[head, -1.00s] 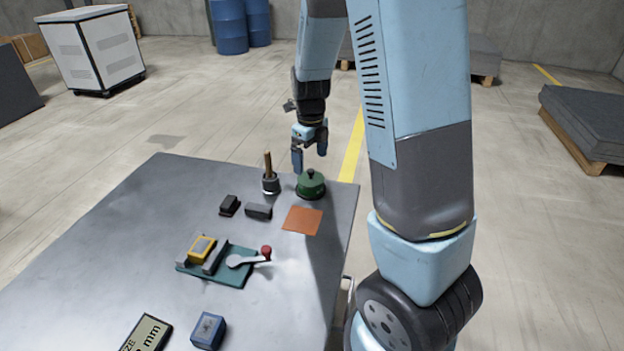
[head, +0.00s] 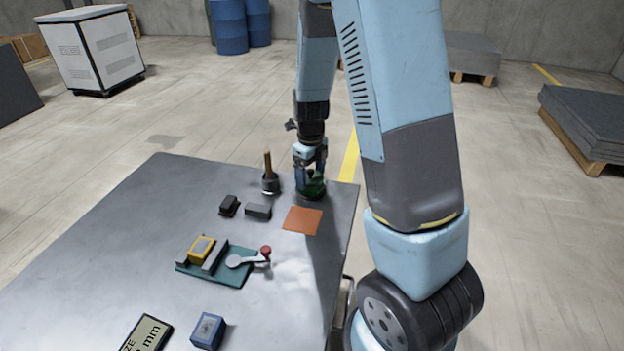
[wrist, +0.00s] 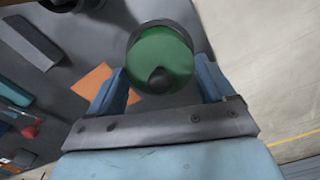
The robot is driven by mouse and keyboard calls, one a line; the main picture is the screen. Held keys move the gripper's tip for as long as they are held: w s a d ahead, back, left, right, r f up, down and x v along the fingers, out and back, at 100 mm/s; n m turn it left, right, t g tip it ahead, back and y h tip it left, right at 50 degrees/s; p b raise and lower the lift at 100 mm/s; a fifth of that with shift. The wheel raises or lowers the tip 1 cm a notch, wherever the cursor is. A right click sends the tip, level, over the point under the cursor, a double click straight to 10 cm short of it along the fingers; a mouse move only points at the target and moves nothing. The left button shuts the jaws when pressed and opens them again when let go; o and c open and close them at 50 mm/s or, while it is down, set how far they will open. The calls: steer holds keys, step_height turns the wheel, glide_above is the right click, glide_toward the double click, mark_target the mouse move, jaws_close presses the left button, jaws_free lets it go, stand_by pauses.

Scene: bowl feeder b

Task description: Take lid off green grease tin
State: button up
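The green grease tin (head: 312,190) stands upright near the table's far right corner, its lid on. In the wrist view the round green lid (wrist: 160,52) has a dark knob (wrist: 160,79) and a dark rim around it. My gripper (head: 311,178) is right over the tin, pointing down. In the wrist view the two blue fingers (wrist: 160,88) are spread, one on each side of the lid's near part. A gap shows between the fingers and the knob. In the head view the fingers partly hide the lid, so contact is hard to judge.
An orange square (head: 302,220) lies just in front of the tin. A pot with a wooden-handled brush (head: 269,182) stands close on its left. Dark blocks (head: 258,211) and a green fixture (head: 238,272) with a red-knobbed lever lie nearer. The table's right edge is close.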

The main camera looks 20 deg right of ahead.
steer(key=c, duration=0.4)
steer(key=shift+r, duration=0.1)
steer(key=shift+c, duration=0.2)
